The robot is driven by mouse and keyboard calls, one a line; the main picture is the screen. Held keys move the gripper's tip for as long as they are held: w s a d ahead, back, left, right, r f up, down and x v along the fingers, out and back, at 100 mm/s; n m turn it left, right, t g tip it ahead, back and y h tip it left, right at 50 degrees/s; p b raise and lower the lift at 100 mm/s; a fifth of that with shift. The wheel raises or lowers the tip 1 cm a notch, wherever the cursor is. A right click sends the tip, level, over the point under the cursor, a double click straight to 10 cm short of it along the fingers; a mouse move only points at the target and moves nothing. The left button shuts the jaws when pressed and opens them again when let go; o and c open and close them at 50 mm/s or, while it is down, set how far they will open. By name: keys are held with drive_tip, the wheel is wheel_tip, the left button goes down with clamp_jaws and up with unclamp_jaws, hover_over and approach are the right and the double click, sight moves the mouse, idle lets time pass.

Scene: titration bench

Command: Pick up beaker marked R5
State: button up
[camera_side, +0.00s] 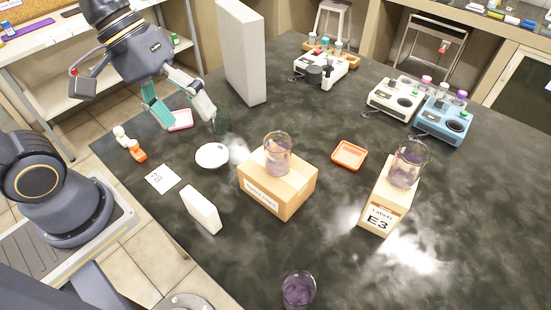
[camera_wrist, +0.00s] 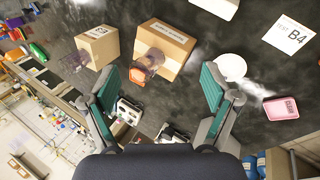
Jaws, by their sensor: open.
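No R5 mark can be read on any beaker. A beaker with purple contents (camera_side: 277,155) stands on a cardboard box (camera_side: 270,196); it also shows in the wrist view (camera_wrist: 152,62). A second purple beaker (camera_side: 406,165) stands on the box marked E3 (camera_side: 380,212). A third beaker (camera_side: 298,290) stands at the near edge of the side view.
A tall white block (camera_side: 241,55) stands right of my gripper, and a low white block (camera_side: 201,210) nearer. A white dish (camera_side: 212,155), pink tray (camera_side: 181,120), orange tray (camera_side: 349,155) and B4 card (camera_side: 162,179) lie around. Instruments (camera_side: 443,122) stand at the back.

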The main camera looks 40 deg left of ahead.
drive_tip(key=w+d+f+n+g+h, duration=0.4)
drive_tip(key=d+f+n+g+h, duration=0.15)
drive_tip(key=d+f, duration=0.3)
drive_tip(key=n+h, duration=0.2)
drive_tip(key=n, duration=0.3)
approach(289, 276)
drive_tip(key=shift+g, duration=0.45)
drive_tip(key=x, duration=0.4)
drive_tip(key=f+x, duration=0.1)
drive_tip(key=x, duration=0.3)
drive_tip(key=w+x, duration=0.1)
drive_tip(key=x, duration=0.4)
drive_tip(key=shift+f, duration=0.25)
drive_tip(key=c, duration=1.3)
